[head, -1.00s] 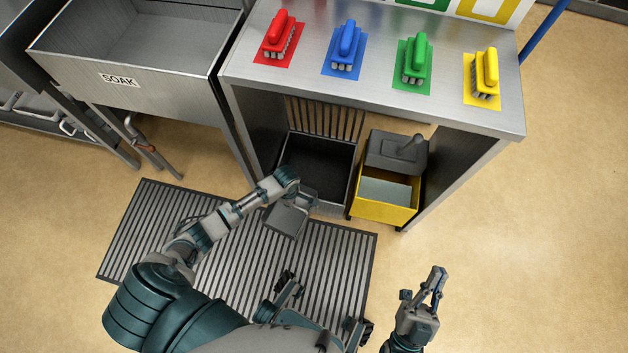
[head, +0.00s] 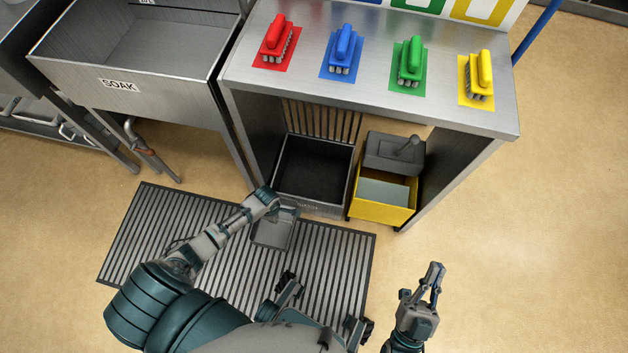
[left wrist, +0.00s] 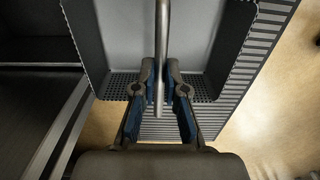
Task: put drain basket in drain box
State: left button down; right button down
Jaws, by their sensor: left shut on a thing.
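The drain basket (head: 272,234) is a grey, open-topped tray with a perforated bottom edge and a bar handle. It hangs above the slatted mat, in front of the drain box. My left gripper (left wrist: 160,75) is shut on the bar handle of the basket, seen close in the left wrist view (left wrist: 203,92). In the head view its fingers are mostly hidden by the wrist. The drain box (head: 312,205) is a dark open box with a metal front rim, under the bench, and looks empty. My right gripper (head: 436,280) is over bare floor at lower right, away from everything.
A yellow mop bucket (head: 385,210) with a grey wringer stands right beside the drain box. The steel bench (head: 375,94) overhangs both and carries several coloured brushes. A SOAK sink (head: 160,105) stands at left. The slatted mat (head: 150,235) lies in front. Floor at right is clear.

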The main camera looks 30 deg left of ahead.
aim_at(312, 186)
jog(key=i, duration=1)
